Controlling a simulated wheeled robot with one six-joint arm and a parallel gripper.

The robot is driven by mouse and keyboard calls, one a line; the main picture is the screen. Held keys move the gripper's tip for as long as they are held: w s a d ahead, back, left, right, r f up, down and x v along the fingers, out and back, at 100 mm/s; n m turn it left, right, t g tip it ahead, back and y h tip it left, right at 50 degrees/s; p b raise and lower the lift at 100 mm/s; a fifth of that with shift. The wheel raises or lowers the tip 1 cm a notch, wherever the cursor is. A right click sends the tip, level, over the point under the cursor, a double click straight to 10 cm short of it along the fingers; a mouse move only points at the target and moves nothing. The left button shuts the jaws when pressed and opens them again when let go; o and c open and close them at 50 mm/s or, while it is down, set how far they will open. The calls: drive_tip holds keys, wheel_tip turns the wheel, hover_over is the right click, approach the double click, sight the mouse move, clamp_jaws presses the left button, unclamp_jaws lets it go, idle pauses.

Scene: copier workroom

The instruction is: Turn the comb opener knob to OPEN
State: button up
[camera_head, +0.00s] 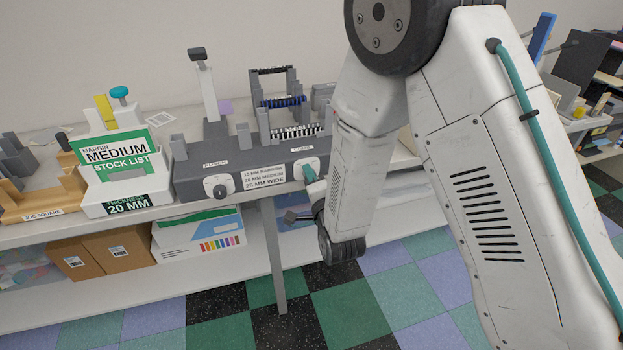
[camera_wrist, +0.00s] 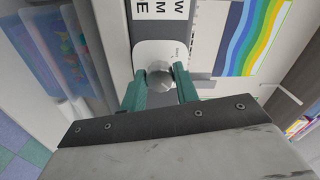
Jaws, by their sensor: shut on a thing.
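The grey punch-and-comb machine (camera_head: 247,157) stands on the shelf counter, with a dial under a PUNCH label (camera_head: 215,164) at its left. The comb opener knob (camera_wrist: 160,76) is a pale round knob on a white plate (camera_head: 300,165) at the machine's right front. My gripper (camera_wrist: 159,82) has its teal fingers on either side of the knob and is shut on it. In the head view, my gripper (camera_head: 309,174) reaches the machine's front from the right and hides most of the knob. I cannot read the knob's pointer or an OPEN mark.
A green-and-white stock box (camera_head: 122,160) and a wooden-coloured tray (camera_head: 45,203) stand left of the machine. Brown cartons (camera_head: 108,245) and a white paper box (camera_head: 198,233) fill the lower shelf. A shelf leg (camera_head: 272,255) stands below. The checkered floor (camera_head: 350,308) in front is clear.

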drive_tip(key=shift+m, duration=0.3)
drive_tip(key=o, duration=1)
drive_tip(key=shift+c, duration=0.2)
drive_tip(key=v, duration=0.7)
drive_tip(key=shift+s+d, duration=0.2)
drive_tip(key=shift+s, duration=0.2)
